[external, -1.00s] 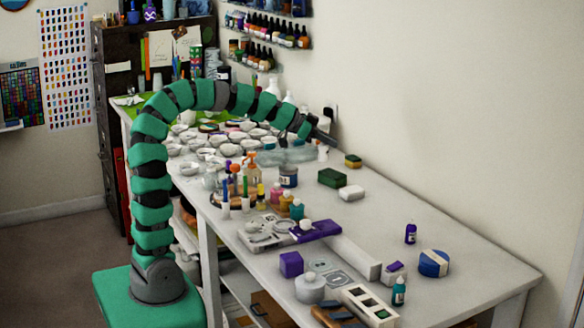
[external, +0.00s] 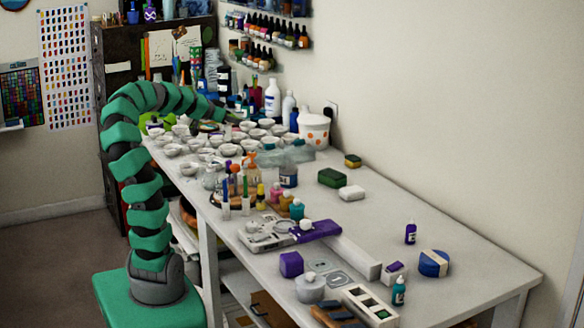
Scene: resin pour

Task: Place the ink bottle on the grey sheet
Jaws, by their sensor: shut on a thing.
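My gripper (external: 236,119) is at the far end of the table, low among the white bowls. It is small and partly hidden there. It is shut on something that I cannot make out. A small dark purple bottle with a white label (external: 410,233) stands upright on the right of the table. I cannot tell which bottle is the ink bottle. Small flat grey pieces (external: 341,281) lie near the front; I cannot tell whether one is the grey sheet.
Several white bowls (external: 205,154) crowd the far end. A white pot with orange dots (external: 314,130) stands by the wall. A blue round thing with a pale band (external: 433,263) is at the right. The table's right part is mostly clear.

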